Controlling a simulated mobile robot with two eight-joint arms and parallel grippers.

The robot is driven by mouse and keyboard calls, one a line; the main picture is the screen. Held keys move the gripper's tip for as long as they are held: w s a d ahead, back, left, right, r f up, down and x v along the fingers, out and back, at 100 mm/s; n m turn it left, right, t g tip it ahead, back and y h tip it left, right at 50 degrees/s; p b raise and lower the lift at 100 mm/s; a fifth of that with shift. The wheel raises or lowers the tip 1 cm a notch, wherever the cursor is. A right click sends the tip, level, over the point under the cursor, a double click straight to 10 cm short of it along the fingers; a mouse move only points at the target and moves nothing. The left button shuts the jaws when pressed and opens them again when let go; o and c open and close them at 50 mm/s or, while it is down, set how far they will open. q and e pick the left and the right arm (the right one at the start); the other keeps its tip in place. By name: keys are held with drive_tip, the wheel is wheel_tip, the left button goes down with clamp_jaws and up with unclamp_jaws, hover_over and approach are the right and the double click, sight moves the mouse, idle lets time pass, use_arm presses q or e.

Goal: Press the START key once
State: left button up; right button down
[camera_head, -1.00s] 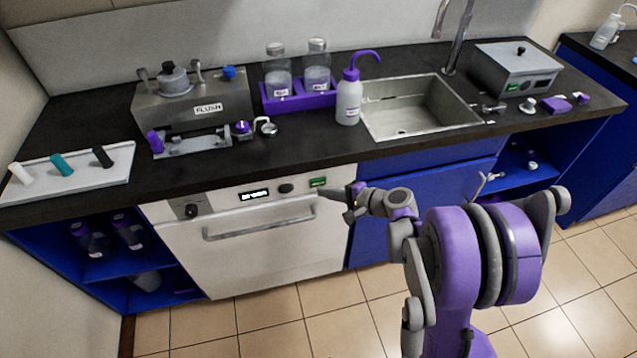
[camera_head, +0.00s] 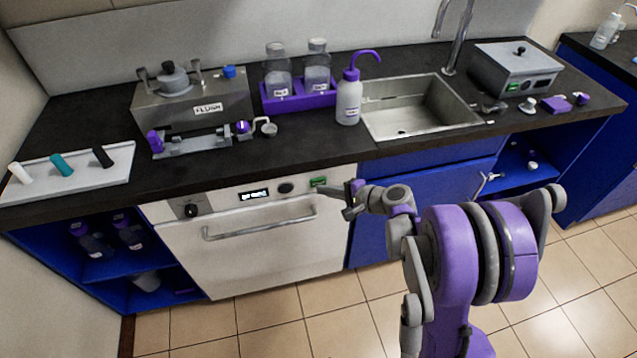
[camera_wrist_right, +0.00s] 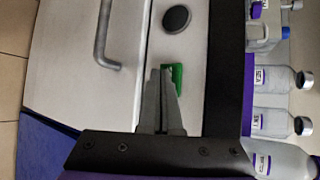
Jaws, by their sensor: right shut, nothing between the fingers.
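The green START key (camera_head: 318,181) is on the upper right of the white appliance's front panel. It also shows in the right wrist view (camera_wrist_right: 177,74), partly covered by my fingertips. My right gripper (camera_head: 322,190) is shut and empty, its fingers pointing at the panel. The tips are at the key's lower edge in the head view and overlap the key in the wrist view (camera_wrist_right: 160,74). I cannot tell whether they touch it. My left gripper is not in view.
A small lit display (camera_head: 254,194) and a dark round knob (camera_head: 286,188) sit left of the key. The door handle (camera_head: 258,220) runs below. The dark worktop (camera_head: 300,147) overhangs the panel. Open floor (camera_head: 330,295) lies in front.

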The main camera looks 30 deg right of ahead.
drive_tip(key=shift+w+d, duration=0.1)
drive_tip(key=shift+w, duration=0.3)
idle(0.6)
drive_tip(key=shift+s, duration=0.1)
drive_tip(key=shift+s+a, duration=0.25)
drive_tip(key=shift+s, duration=0.5)
drive_tip(key=s, duration=0.2)
drive_tip(key=s+a, duration=0.1)
drive_tip(key=s, duration=0.2)
idle(0.4)
drive_tip(key=shift+w, duration=0.1)
idle(0.5)
